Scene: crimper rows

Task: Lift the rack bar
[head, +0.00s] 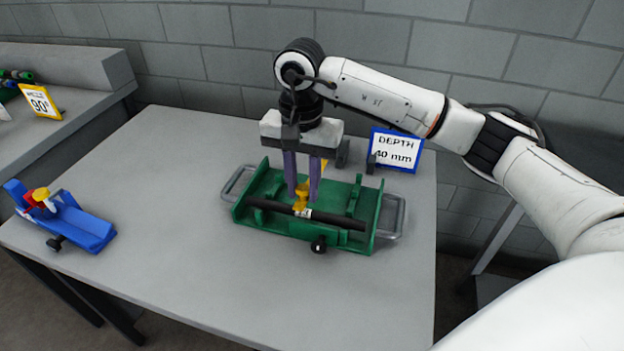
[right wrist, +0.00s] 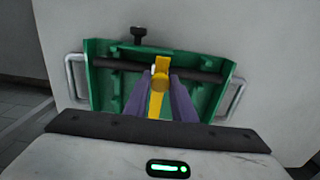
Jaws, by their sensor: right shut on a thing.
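The rack bar (head: 340,218) appears to be the dark rod lying across the green frame (head: 247,215), with a small white label near its middle. A yellow grip piece (head: 301,206) stands at the bar's middle; it also shows in the right wrist view (right wrist: 160,80). My right gripper (head: 304,192) points down from above, its purple fingers shut on the yellow piece. In the right wrist view the bar (right wrist: 112,64) spans the green frame (right wrist: 97,97) beyond the fingers. The fingers hide part of the yellow piece. My left gripper is not in view.
The green frame has grey side handles (head: 391,216) and a black knob (head: 319,244). A blue-framed "DEPTH 40 mm" sign (head: 396,150) stands behind it. A blue fixture (head: 75,222) with red and yellow parts sits at the left table edge. The table (head: 165,190) between is clear.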

